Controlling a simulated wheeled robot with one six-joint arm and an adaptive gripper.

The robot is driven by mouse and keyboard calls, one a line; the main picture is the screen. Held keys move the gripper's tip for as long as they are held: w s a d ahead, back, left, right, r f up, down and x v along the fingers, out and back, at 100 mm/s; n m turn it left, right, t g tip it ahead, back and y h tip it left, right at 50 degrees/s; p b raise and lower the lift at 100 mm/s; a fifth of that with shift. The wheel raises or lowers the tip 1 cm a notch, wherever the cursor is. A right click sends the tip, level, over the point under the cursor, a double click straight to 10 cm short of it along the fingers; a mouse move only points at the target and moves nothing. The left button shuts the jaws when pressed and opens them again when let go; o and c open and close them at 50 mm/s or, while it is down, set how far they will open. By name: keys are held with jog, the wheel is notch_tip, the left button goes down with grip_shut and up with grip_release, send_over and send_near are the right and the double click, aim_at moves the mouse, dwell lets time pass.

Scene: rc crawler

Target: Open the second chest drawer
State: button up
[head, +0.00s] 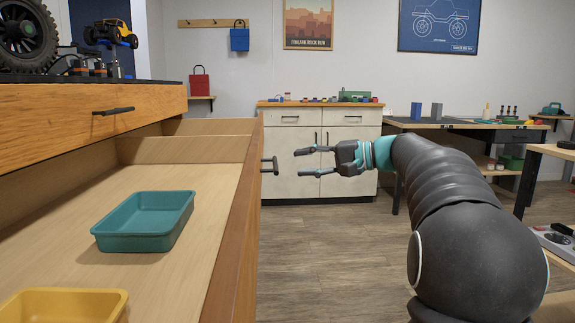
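The wooden chest (50,125) fills the left side. Its top drawer, with a dark bar handle (112,110), is closed. The drawer below it, the second drawer (232,240), is pulled far out and its interior shows. Its dark handle (270,166) stands out on the front face. My gripper (302,162) is just right of this handle, open and empty, with its fingers pointing toward it. A gap shows between the fingertips and the handle.
A teal tray (147,240) and a yellow tray (62,292) lie in the open drawer. A white cabinet (300,150) stands at the back wall, with a workbench (450,125) to its right. Bare wooden floor (325,255) lies between drawer and arm.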

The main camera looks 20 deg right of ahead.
jog(key=shift+v, duration=1.95)
